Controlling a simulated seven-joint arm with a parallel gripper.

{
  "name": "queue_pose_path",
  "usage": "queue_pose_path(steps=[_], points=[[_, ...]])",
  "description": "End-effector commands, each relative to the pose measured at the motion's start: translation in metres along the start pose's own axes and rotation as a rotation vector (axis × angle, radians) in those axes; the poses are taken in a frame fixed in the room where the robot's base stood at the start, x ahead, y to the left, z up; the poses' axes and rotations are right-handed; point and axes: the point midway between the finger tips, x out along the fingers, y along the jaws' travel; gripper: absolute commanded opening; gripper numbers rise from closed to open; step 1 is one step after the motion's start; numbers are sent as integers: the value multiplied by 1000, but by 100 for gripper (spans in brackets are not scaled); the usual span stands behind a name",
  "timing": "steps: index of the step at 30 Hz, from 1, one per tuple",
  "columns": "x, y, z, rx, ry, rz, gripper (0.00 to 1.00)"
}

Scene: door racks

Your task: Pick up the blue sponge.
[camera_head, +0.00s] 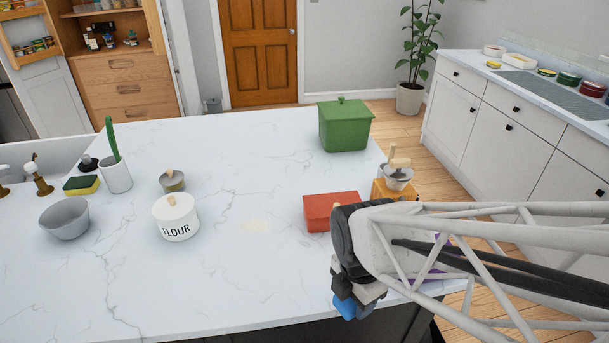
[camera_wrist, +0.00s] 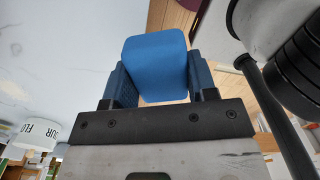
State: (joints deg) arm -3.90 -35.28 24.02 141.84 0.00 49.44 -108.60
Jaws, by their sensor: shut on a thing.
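The blue sponge (camera_wrist: 155,58) is a rounded block between the two fingers of my gripper (camera_wrist: 158,84) in the wrist view. The fingers press on it from both sides. In the head view my gripper (camera_head: 357,299) is at the front right edge of the counter, with the blue sponge (camera_head: 344,307) showing at its lower end. Part of the sponge is hidden by my gripper there. I cannot tell its exact height above the counter.
The white marble counter (camera_head: 200,290) is mostly bare in front. A red box (camera_head: 325,207) sits just behind my gripper, and a green pot (camera_head: 345,126) stands farther back. A flour canister (camera_head: 176,217) and a grey bowl (camera_head: 65,219) are at left.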

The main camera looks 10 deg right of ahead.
Motion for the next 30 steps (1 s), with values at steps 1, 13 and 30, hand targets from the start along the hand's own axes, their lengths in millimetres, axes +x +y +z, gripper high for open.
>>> queue_pose_path(steps=[1, 13, 30], points=[[-1, -5, -2, 0, -1, 2, 26], [-3, -26, -9, 0, 0, 0, 26], [-3, -27, -9, 0, 0, 0, 26]])
